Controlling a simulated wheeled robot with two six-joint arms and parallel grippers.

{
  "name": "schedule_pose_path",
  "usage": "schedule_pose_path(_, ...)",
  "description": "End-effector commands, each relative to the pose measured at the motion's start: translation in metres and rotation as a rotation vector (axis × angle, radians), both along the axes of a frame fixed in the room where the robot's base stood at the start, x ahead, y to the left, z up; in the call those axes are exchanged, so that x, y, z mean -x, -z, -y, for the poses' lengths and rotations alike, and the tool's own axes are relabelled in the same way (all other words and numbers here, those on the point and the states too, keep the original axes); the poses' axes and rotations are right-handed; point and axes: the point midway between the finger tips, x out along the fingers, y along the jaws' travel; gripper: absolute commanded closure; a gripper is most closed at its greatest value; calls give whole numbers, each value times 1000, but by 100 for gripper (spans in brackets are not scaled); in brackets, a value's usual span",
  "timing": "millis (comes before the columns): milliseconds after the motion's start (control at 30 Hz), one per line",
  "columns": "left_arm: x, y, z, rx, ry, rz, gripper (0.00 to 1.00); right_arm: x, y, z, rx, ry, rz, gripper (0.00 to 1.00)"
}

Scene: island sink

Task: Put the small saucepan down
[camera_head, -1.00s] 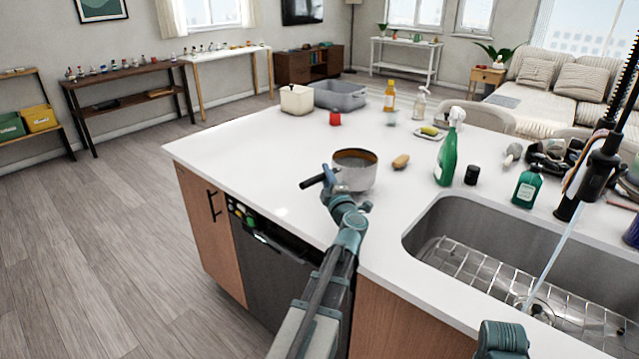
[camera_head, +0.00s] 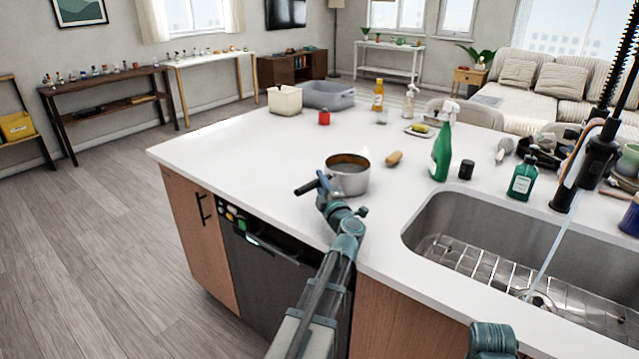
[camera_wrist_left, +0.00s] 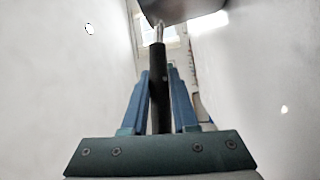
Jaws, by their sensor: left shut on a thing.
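The small saucepan (camera_head: 349,184) is a metal pot with a brownish inside and a black handle (camera_head: 308,185). It is upright at the near part of the white counter, left of the sink. My left gripper (camera_head: 326,185) is shut on the handle. In the left wrist view the blue fingers of the left gripper (camera_wrist_left: 160,95) flank the black handle (camera_wrist_left: 159,92), and the saucepan's underside (camera_wrist_left: 182,8) shows at the top. I cannot tell whether the base touches the counter.
The white counter (camera_head: 250,165) is clear left of the pan. The sink (camera_head: 470,240) is at the right, with the tap running.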

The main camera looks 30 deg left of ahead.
Motion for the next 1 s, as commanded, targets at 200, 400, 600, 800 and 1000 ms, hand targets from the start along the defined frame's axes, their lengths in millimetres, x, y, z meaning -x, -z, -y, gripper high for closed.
schedule_pose_path(200,0,1,0,0,0,0,43,0,1,0,0,0,0,50)
schedule_pose_path(400,0,1,0,0,0,0,43,0,1,0,0,0,0,50)
schedule_pose_path(600,5,0,5,0,1,0,43,0,0,0,0,0,0,50)
schedule_pose_path(800,30,5,36,0,3,-1,43,0,5,0,0,0,0,50)
schedule_pose_path(1000,54,9,67,1,3,0,43,0,9,0,0,0,0,50)
